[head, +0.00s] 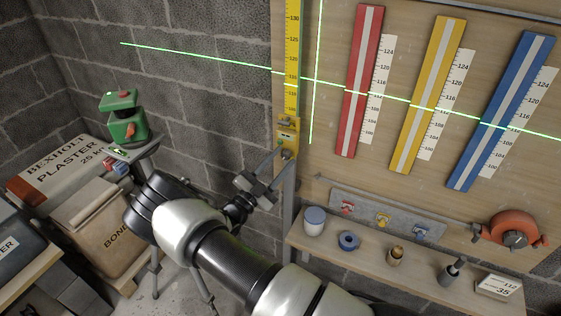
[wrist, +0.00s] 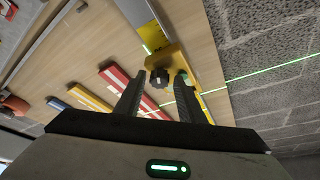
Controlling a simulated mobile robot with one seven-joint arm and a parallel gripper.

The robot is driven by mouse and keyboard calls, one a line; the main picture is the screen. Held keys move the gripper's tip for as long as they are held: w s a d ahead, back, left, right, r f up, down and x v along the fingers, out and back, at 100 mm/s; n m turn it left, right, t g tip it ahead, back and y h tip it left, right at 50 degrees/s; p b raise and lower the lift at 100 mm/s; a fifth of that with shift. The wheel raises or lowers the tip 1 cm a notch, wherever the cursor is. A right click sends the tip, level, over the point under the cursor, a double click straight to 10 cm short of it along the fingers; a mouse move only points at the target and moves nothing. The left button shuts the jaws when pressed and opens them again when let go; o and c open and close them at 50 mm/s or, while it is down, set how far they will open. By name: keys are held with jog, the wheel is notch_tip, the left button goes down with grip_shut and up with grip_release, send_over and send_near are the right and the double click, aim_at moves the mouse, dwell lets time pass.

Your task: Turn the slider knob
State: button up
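The slider (head: 289,132) is a yellow block on the yellow vertical rule (head: 291,60), low on the rule's left-hand post. Its dark round slider knob (wrist: 159,77) shows in the wrist view, on the face of the yellow slider (wrist: 172,61). My gripper (head: 279,164) is right in front of the slider in the head view. In the wrist view my gripper (wrist: 160,80) is open, with one finger on each side of the knob. The fingers look apart from the knob. How deep the knob sits between them is hard to tell.
Red (head: 363,80), yellow (head: 427,95) and blue (head: 501,110) strips hang on the board to the right. A shelf (head: 330,249) below holds small items. A green laser level (head: 123,122) on a tripod stands left, throwing green lines across the wall and board.

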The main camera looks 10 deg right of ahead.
jog(key=shift+f, duration=0.1)
jog(key=b+v, duration=0.1)
jog(key=v, duration=1.6)
jog(key=shift+a, duration=0.2)
jog(key=shift+s, duration=0.15)
jog(key=s+d+r+m+g+y+p, duration=0.35)
jog(key=d+r+m+g, duration=0.4)
jog(key=r+m, duration=0.5)
jog(key=s+d+r+m+g+y+p, duration=0.25)
jog(key=s+d+r+m+g, duration=0.4)
jog(key=m, duration=0.85)
jog(key=s+r+m+t+y+p, duration=0.2)
jog(key=s+r+m+y, duration=0.3)
jog(key=r+m, duration=0.5)
jog(key=s+r+m+t+y+p, duration=0.2)
jog(key=s+r+m+y, duration=0.3)
jog(key=m, duration=1.1)
notch_tip(320, 180, up, 6)
jog(key=s+t, duration=0.1)
jog(key=s, duration=0.2)
jog(key=shift+t+y+p, duration=0.3)
jog(key=shift+t, duration=0.1)
